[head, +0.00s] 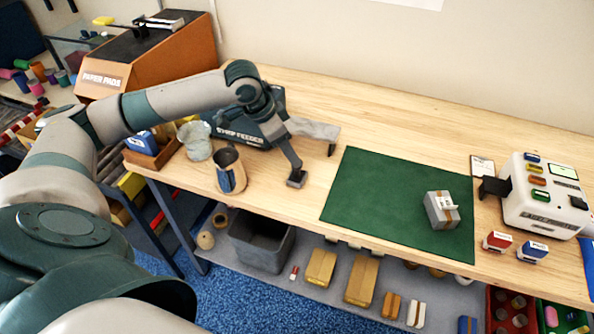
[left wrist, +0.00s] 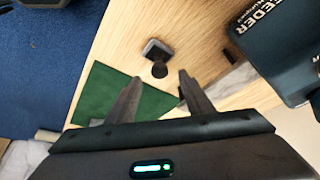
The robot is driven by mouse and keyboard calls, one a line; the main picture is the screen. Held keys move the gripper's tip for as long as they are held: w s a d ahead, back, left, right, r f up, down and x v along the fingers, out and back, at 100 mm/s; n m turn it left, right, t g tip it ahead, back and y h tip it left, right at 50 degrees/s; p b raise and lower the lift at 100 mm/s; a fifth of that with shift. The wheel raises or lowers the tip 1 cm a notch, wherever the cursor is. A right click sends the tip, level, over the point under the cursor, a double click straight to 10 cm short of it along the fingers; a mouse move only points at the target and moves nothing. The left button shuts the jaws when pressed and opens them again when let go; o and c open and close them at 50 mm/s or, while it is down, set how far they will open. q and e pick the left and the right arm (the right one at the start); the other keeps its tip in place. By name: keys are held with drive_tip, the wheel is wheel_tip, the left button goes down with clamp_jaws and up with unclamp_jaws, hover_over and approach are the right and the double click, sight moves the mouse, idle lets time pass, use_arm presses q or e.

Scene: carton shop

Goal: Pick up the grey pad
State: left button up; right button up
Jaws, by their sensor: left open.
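The grey pad (head: 297,180) is a small dark grey block on the bare wood, left of the green mat. In the left wrist view the grey pad (left wrist: 155,48) shows a square top with a dark round knob on it. My left gripper (head: 292,163) points down just over the pad and partly hides it in the head view. In the left wrist view the open fingers (left wrist: 159,77) are empty, with the knob beyond and between the tips. I cannot tell the exact gap. My right gripper is in neither view.
A green mat (head: 365,195) bears a grey taped box (head: 441,209). The feeder (head: 235,125) and its light grey strip (head: 315,129) stand behind the gripper. A mug (head: 230,170) stands to the left. A white machine (head: 545,195) and two stamps are at right.

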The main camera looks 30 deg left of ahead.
sight(297, 171)
use_arm(q)
drive_tip(key=shift+x, duration=0.8)
drive_tip(key=shift+w+d+f+p, duration=0.25)
drive_tip(key=shift+f+p, duration=0.3)
drive_tip(key=shift+p, duration=0.15)
drive_tip(key=p+x, duration=0.1)
drive_tip(key=x, duration=0.2)
drive_tip(key=shift+w+f, duration=0.1)
drive_tip(key=shift+f, duration=0.35)
drive_tip(key=c, duration=1.1)
drive_tip(key=shift+r, duration=0.15)
drive_tip(key=shift+c, duration=0.2)
